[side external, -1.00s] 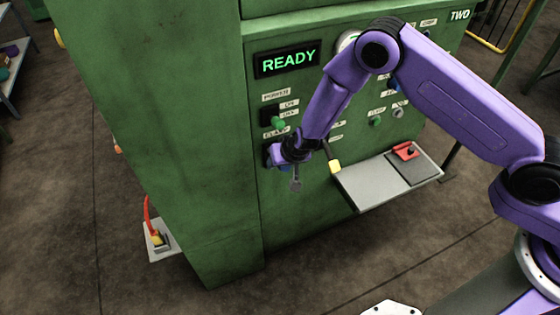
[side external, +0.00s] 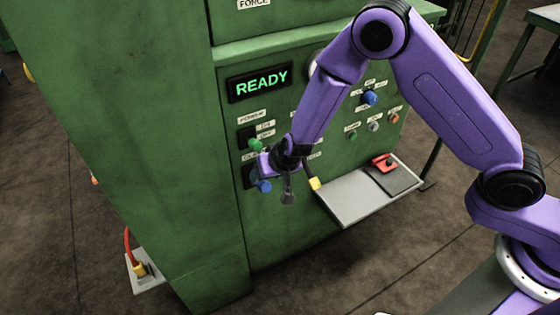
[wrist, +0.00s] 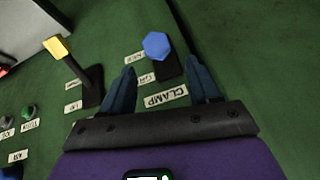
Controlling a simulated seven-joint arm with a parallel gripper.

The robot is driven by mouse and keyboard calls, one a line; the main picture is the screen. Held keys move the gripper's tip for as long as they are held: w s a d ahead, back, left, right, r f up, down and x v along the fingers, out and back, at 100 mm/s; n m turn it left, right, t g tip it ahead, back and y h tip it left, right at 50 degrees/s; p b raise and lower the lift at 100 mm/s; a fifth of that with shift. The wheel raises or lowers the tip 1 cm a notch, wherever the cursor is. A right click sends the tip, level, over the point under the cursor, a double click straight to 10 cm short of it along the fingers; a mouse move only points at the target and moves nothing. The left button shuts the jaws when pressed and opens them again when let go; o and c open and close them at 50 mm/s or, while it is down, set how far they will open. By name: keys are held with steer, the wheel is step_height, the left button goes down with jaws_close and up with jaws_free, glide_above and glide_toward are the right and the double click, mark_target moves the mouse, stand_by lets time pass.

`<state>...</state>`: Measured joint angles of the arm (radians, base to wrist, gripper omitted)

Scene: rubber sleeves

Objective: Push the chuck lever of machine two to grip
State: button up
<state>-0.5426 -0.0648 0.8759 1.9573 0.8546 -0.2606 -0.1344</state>
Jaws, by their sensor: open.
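The green machine (side external: 150,120) has a panel with a READY display (side external: 259,83). A lever with a blue knob (side external: 264,186) is mounted low on the panel; in the wrist view its blue knob (wrist: 157,45) stands beside a CLAMP label (wrist: 166,95). Its small position labels are hard to read. A lever with a yellow knob (side external: 314,184) is to its right; it also shows in the wrist view (wrist: 56,47). I cannot read which is the chuck lever. My gripper (wrist: 165,76) is open and empty; in the wrist view the blue knob appears just beyond and between its fingertips.
A green power knob (side external: 254,144) is just above my gripper. Several small buttons (side external: 352,135) and a blue knob (side external: 369,97) are farther right. A grey shelf (side external: 345,203) with a red-handled device (side external: 384,162) juts out at the lower right.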

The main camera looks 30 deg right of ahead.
steer(key=a+v, duration=0.1)
steer(key=v, duration=0.8)
steer(key=shift+s+d+r, duration=0.2)
steer(key=shift+d+r, duration=0.1)
steer(key=shift+d, duration=0.2)
steer(key=s+d+r+n+g+y, duration=0.1)
steer(key=s+r+n+g+y, duration=0.3)
steer(key=s+r+n, duration=0.55)
steer(key=s+d+r+n+g+h, duration=0.1)
steer(key=s+d+n+h, duration=0.3)
steer(key=s+d, duration=1.5)
steer(key=shift+d+r+n+g+h, duration=0.35)
steer(key=shift+d+r, duration=0.5)
steer(key=shift+d, duration=0.4)
